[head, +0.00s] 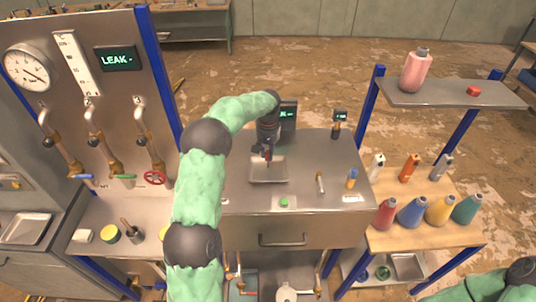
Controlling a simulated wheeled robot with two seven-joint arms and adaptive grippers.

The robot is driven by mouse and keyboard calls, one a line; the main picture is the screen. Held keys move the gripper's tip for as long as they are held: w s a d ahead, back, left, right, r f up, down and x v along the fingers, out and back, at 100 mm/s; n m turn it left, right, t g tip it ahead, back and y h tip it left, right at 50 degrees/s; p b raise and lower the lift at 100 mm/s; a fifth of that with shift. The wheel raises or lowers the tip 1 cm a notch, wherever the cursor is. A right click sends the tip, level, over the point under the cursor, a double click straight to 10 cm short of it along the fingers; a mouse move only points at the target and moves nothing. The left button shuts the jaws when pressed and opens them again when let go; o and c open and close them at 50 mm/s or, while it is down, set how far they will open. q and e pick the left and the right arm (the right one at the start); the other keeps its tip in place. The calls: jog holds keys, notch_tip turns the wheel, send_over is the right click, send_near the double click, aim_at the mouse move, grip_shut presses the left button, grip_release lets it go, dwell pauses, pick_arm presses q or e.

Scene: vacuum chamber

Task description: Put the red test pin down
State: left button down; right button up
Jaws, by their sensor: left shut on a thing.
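My left gripper (267,153) is above the shallow metal tray (256,179) on the steel bench. It points down and is shut on a small, thin thing with a reddish part, which I take to be the red test pin (268,158). The pin is small in the picture and partly hidden by the fingers. I cannot tell whether its lower end touches the tray. Only part of my right arm shows at the lower right; its gripper is out of view.
A green button (284,203), a metal tool (320,183) and a blue-and-yellow item (352,178) are on the bench. A screen (288,113) stands behind the gripper. Coloured bottles (411,213) stand on the right shelf.

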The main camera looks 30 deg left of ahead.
pick_arm(q)
jog(key=shift+w+f, duration=0.1)
jog(key=shift+f, duration=0.7)
jog(key=shift+f, duration=0.2)
jog(key=c, duration=1.1)
grip_release()
jog(key=shift+r, duration=0.1)
